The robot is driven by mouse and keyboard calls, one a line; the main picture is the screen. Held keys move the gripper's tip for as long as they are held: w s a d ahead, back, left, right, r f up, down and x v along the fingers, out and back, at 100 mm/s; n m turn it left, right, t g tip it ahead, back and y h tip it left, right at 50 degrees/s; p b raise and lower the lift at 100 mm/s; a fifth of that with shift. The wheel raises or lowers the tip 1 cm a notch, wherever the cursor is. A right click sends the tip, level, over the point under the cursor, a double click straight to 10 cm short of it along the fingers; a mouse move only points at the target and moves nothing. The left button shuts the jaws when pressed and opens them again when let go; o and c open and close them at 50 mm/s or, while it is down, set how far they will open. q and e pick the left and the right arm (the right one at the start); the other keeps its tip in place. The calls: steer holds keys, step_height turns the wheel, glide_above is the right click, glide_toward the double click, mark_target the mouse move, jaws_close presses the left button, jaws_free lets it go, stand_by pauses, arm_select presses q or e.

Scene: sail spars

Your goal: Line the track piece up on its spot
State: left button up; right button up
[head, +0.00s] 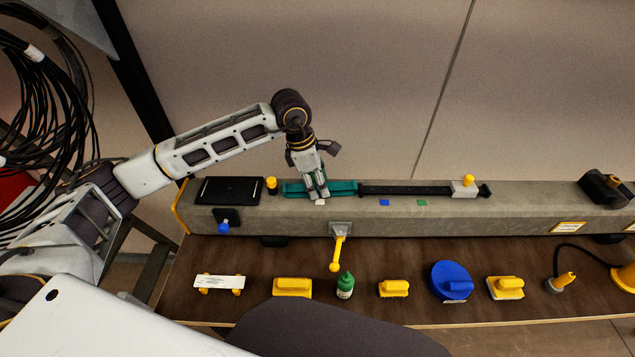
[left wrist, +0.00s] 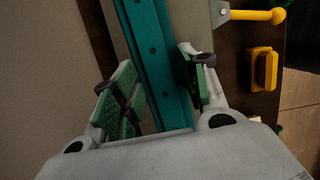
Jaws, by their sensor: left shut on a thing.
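The teal track piece (head: 343,187) lies lengthwise along the top of the grey beam (head: 520,217), just left of a black rail (head: 405,190). Its right end is close to the rail's left end; I cannot tell whether they touch. My left gripper (head: 318,193) comes down on the middle of the track piece and is shut on it. In the left wrist view the teal piece (left wrist: 150,50) runs between the two green-padded fingers. The gripper hides part of the piece and the surface beneath it. My right gripper is not in view.
A black tray (head: 228,191) and a yellow-topped knob (head: 271,185) stand left of the piece. A grey block (head: 464,189) sits near the rail's right end. A yellow lever (head: 337,254) hangs from the beam's front. Yellow blocks and a green bottle (head: 345,286) stand on the brown shelf below.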

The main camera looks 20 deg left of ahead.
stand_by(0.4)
arm_select(q)
steer(key=shift+d, duration=0.1)
steer(key=shift+s+d+m+b, duration=0.25)
steer(key=shift+m+b, duration=0.05)
steer(key=shift+m, duration=0.1)
steer(key=shift+r, duration=0.1)
steer(key=o, duration=0.9)
steer(key=shift+o, duration=0.2)
steer(key=shift+c, duration=0.8)
steer(key=shift+r, duration=0.1)
